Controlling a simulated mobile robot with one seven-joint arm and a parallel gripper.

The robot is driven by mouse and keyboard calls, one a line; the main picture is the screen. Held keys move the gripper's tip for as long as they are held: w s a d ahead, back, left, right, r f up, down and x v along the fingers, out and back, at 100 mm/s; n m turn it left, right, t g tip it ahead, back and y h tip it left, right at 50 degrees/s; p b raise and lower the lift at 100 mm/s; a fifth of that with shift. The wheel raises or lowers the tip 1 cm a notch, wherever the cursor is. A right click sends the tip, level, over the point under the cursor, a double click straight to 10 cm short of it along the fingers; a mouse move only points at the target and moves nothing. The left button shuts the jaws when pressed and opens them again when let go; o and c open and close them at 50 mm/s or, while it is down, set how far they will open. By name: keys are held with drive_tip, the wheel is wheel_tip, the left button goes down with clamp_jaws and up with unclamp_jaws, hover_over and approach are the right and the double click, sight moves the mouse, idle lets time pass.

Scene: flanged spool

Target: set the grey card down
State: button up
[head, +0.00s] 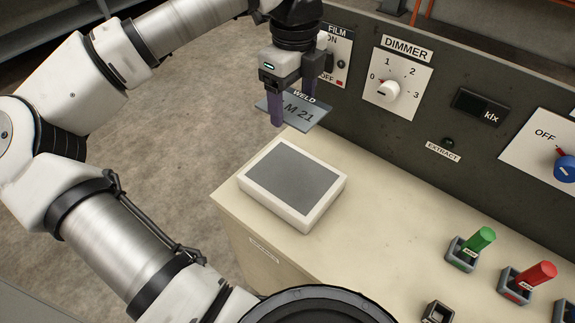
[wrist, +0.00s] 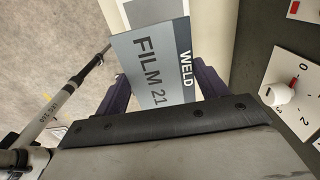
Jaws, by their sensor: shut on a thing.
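The grey card (head: 309,111) is a flat plate with a dark band reading "WELD" and larger text that reads "FILM 21" in the wrist view (wrist: 146,80). My gripper (head: 291,111) is shut on the card, with a dark purple finger on each side of it in the wrist view (wrist: 158,88). In the head view the card is held up near the back left corner of the cream bench (head: 375,200), close to the dark panel. Part of the card is hidden behind the near finger.
A white-framed box with a grey top (head: 292,181) stands on the bench's left end. The upright panel (head: 440,110) carries a dimmer knob (head: 388,91) and a FILM switch (head: 341,65). Green (head: 480,241) and red (head: 536,276) handles stand at right. The bench middle is clear.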

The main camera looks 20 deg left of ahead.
sight(292, 176)
wheel_tip(292, 176, down, 17)
drive_tip(key=p, duration=0.3)
drive_tip(key=shift+f, duration=0.6)
drive_tip(key=shift+f, duration=0.2)
drive_tip(key=o, duration=1)
drive_tip(key=shift+r, duration=0.1)
drive_tip(key=shift+r, duration=0.3)
wheel_tip(292, 176, up, 12)
drive_tip(key=shift+f+b, duration=0.15)
drive_tip(key=shift+b, duration=0.9)
